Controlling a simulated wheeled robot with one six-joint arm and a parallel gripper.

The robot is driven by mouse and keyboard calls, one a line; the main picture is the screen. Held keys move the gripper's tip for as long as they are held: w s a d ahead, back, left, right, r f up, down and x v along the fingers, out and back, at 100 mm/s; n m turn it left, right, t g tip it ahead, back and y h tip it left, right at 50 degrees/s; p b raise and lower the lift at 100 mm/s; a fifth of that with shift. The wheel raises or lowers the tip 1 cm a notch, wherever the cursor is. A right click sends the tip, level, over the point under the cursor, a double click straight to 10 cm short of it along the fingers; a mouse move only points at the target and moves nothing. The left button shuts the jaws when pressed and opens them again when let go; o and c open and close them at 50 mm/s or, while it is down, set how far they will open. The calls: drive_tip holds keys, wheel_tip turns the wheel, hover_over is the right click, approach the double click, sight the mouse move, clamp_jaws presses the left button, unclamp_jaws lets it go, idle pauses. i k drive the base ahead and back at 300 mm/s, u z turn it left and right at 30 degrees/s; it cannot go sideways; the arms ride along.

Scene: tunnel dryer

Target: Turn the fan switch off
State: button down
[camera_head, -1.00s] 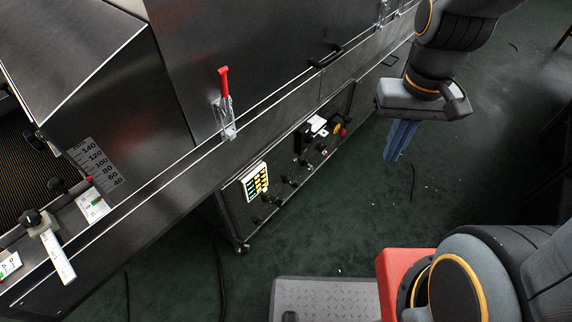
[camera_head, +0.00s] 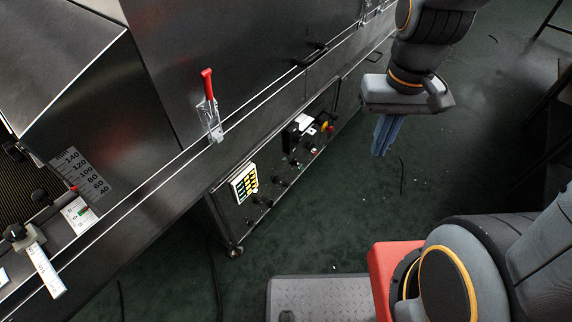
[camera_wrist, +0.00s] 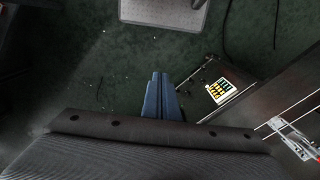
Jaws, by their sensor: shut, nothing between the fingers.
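The control panel (camera_head: 262,208) is on the low front of the steel dryer, left of my gripper. It carries a pale keypad with yellow keys (camera_head: 244,183), a row of small dark knobs or switches (camera_head: 280,181), and a dark box with a yellow and red switch (camera_head: 324,127). I cannot tell which one is the fan switch. My gripper (camera_head: 381,154) points down, shut and empty, over the floor to the right of the panel and apart from it. In the wrist view my blue fingers (camera_wrist: 160,76) are together, and the keypad (camera_wrist: 221,91) shows to their right.
A red-handled toggle clamp (camera_head: 209,112) stands on the dryer's edge above the panel. A black handle (camera_head: 311,56) sticks out of the dryer's side. Cables lie on the green floor (camera_head: 400,230), which is mostly clear in front of the panel.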

sight(270, 203)
drive_tip(key=u, duration=2.15)
drive_tip(key=k, duration=0.9)
drive_tip(key=z, duration=1.55)
